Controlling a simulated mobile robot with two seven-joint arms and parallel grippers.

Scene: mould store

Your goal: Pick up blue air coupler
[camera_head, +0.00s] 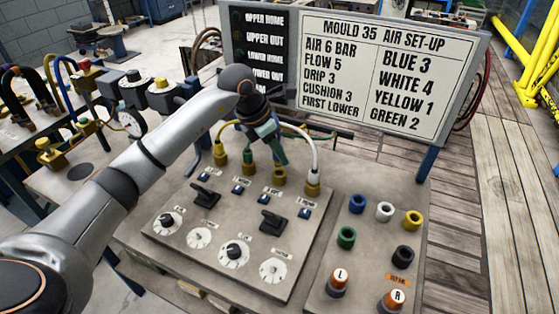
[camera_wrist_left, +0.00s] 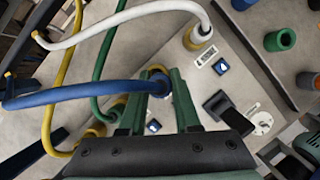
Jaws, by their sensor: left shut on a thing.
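The blue air coupler (camera_wrist_left: 157,79) is at the end of the blue hose (camera_wrist_left: 95,95) in the left wrist view. My left gripper (camera_wrist_left: 164,92) is shut on it, with a green finger on each side. In the head view my left gripper (camera_head: 278,158) points down over a brass fitting (camera_head: 279,177) on the panel, between the green and white hoses. The fingers hide most of the coupler there. I cannot tell whether it is seated in the fitting or just clear of it.
The white hose (camera_head: 316,150) ends close to the right of my gripper; green and yellow hoses (camera_head: 220,135) are at its left. Black levers (camera_head: 273,222) and dials stand in front. Coloured rings (camera_head: 357,204) and L and R buttons (camera_head: 338,279) are at right. A sign (camera_head: 372,75) stands behind.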

